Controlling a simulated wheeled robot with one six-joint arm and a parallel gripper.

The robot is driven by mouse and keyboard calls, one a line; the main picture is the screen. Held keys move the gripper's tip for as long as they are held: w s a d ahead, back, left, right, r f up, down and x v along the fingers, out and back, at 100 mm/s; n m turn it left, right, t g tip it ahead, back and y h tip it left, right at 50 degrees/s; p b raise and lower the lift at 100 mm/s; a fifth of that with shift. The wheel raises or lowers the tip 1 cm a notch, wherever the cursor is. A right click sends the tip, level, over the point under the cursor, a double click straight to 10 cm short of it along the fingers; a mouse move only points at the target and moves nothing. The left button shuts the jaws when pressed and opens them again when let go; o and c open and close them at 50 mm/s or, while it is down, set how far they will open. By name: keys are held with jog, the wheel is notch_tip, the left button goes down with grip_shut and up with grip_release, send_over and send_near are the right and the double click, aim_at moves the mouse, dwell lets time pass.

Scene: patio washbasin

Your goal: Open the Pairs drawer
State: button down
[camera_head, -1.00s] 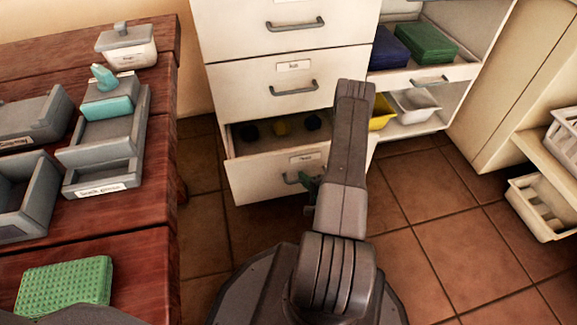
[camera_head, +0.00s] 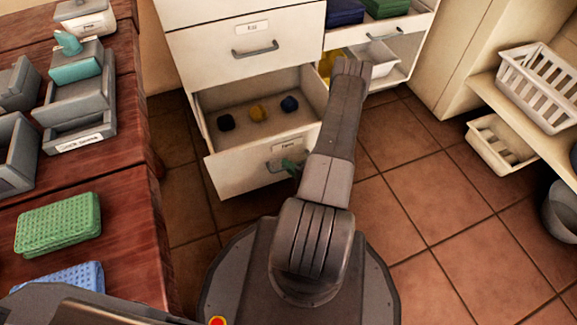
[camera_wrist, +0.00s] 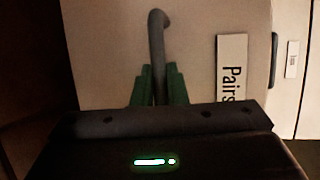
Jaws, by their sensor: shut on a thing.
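The Pairs drawer (camera_head: 240,168) is the low drawer of the white cabinet and stands well out from it. In the wrist view, the green fingers (camera_wrist: 158,86) are shut on the grey bar handle (camera_wrist: 156,38), beside the label reading "Pairs" (camera_wrist: 231,68).
A wooden table (camera_head: 120,200) with grey trays, a green sponge-like block (camera_head: 58,222) and a blue one (camera_head: 62,282) is on the left. Open shelves and white baskets (camera_head: 540,88) are on the right.

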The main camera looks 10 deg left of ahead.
jog(key=c, duration=1.5)
grip_release()
jog(key=shift+o, duration=0.2)
jog(key=shift+d, duration=0.1)
jog(key=p+v, duration=0.3)
jog(key=v, duration=1)
jog(key=shift+s+d+p, duration=0.2)
jog(key=shift+s+p, duration=0.05)
jog(key=shift+p, duration=0.15)
jog(key=shift+a, duration=0.15)
jog(key=b+x, duration=0.3)
jog(key=x, duration=0.7)
jog(key=shift+w+a, duration=0.2)
jog(key=shift+w, duration=0.15)
jog(key=shift+d, duration=0.1)
